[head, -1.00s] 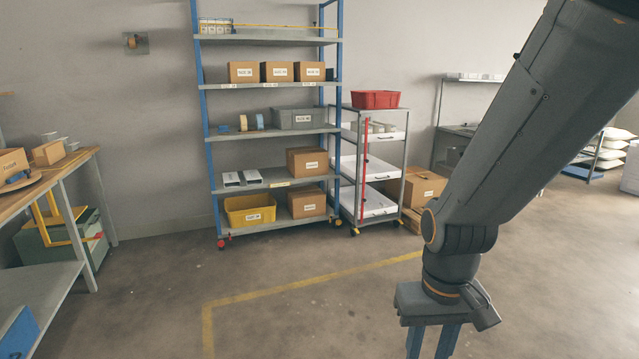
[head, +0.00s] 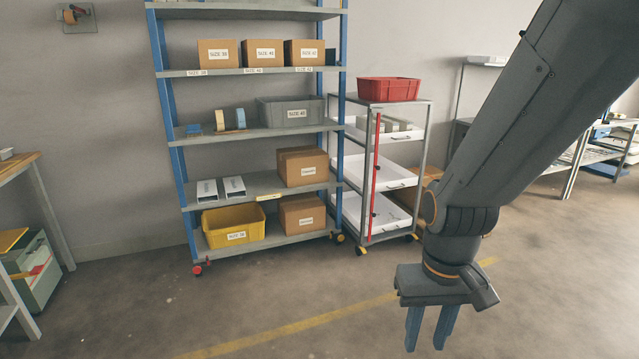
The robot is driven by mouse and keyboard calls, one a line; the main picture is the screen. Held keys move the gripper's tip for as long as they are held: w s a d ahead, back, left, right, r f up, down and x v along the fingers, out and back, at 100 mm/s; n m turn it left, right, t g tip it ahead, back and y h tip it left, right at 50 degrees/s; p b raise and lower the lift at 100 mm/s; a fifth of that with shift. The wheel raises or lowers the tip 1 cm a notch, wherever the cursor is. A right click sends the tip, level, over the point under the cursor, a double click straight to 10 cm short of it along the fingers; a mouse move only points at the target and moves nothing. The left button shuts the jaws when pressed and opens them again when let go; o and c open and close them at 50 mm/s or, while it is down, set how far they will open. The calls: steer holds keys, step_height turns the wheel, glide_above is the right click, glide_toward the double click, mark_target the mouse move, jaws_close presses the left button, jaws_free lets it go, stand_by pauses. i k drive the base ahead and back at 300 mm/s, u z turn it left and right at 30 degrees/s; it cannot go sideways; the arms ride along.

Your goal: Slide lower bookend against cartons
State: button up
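My gripper (head: 427,343) hangs at the lower right over the floor, fingers pointing down. Its two blue fingers stand apart with nothing between them. It is well away from the blue-posted shelf rack. Cartons (head: 302,170) stand at the right of a lower shelf, another carton (head: 301,213) stands on the bottom shelf, and several labelled cartons (head: 218,54) stand in a row on an upper shelf. A small blue piece (head: 193,131) lies left of tape rolls on the middle shelf. I cannot tell which thing is the lower bookend.
The rack (head: 252,185) also holds two white items, a grey bin (head: 290,112) and a yellow bin (head: 233,226). A cart (head: 418,135) with a red bin (head: 388,90) stands close at its right. A workbench (head: 20,163) is at the far left. The floor before the rack is clear.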

mark_target(329, 53)
steer(key=i, duration=3.7)
steer(key=u, duration=0.05)
